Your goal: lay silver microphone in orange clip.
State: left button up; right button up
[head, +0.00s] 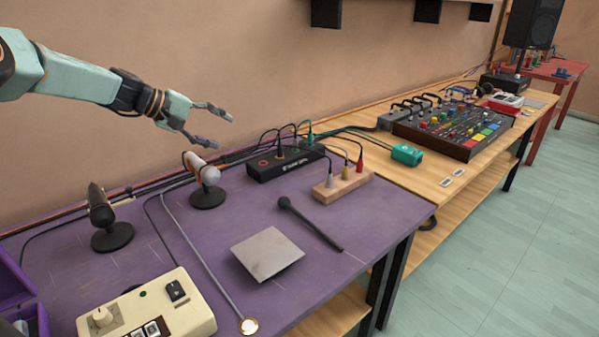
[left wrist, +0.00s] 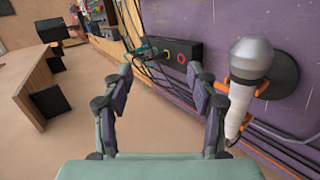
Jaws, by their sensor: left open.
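The silver microphone (head: 207,174) has a round grey head and a pale body. It lies tilted on a small stand with a round black base (head: 208,199) on the purple table. In the left wrist view, the microphone (left wrist: 239,103) lies between the orange sides of the clip (left wrist: 266,89). The clip's lower parts are hidden behind the microphone. My left gripper (head: 223,132) is open and empty, above and apart from the microphone. It also shows in the left wrist view (left wrist: 160,78), with the microphone to the right of its fingers. My right gripper is not in view.
A dark microphone on a stand (head: 101,208) is at left. A black box with cables (head: 285,163), a wooden jack block (head: 342,187), a grey plate (head: 267,253), a black stick-like item (head: 312,225) and a cream device (head: 150,310) occupy the purple table. A mixer (head: 455,128) stands beyond.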

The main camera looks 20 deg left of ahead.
pick_arm(q)
jog(key=s+d+f+m+g+y, duration=0.1)
jog(key=s+d+m+g, duration=0.2)
jog(key=d, duration=0.9)
jog(key=s+d+f+m+g+y, duration=0.1)
jog(key=s+d+f+m+g, duration=0.1)
jog(key=d, duration=1)
jog(key=shift+s+d+m+g+p, duration=0.2)
jog(key=shift+s+m+g+p, duration=0.2)
jog(key=shift+s+m+g, duration=0.45)
jog(key=shift+f, duration=0.1)
